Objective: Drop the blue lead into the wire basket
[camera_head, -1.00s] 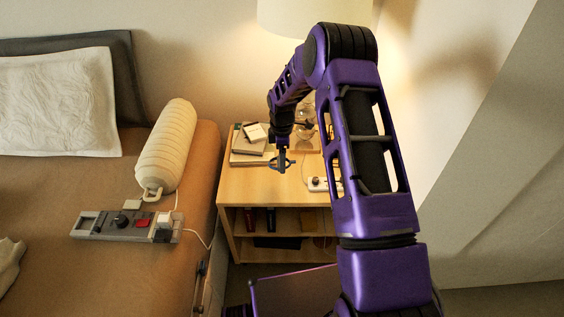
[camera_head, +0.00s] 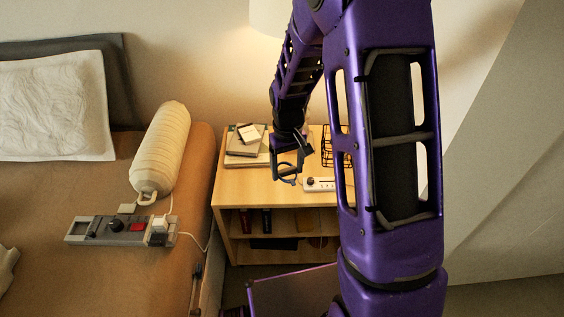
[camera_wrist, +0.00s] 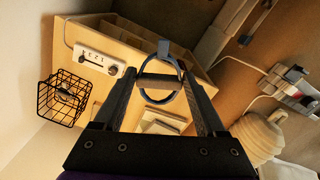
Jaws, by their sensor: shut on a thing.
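The blue lead (camera_wrist: 163,46) is a coiled loop held between the fingertips of my gripper (camera_wrist: 168,80) in the wrist view. In the head view the lead (camera_head: 286,180) hangs from my gripper (camera_head: 287,163) above the front of the wooden nightstand, at the left of the basket. My gripper is shut on it. The black wire basket (camera_wrist: 65,97) stands on the nightstand top; in the head view the basket (camera_head: 334,146) is partly hidden behind my arm. A small dark thing appears inside the basket, too small to name.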

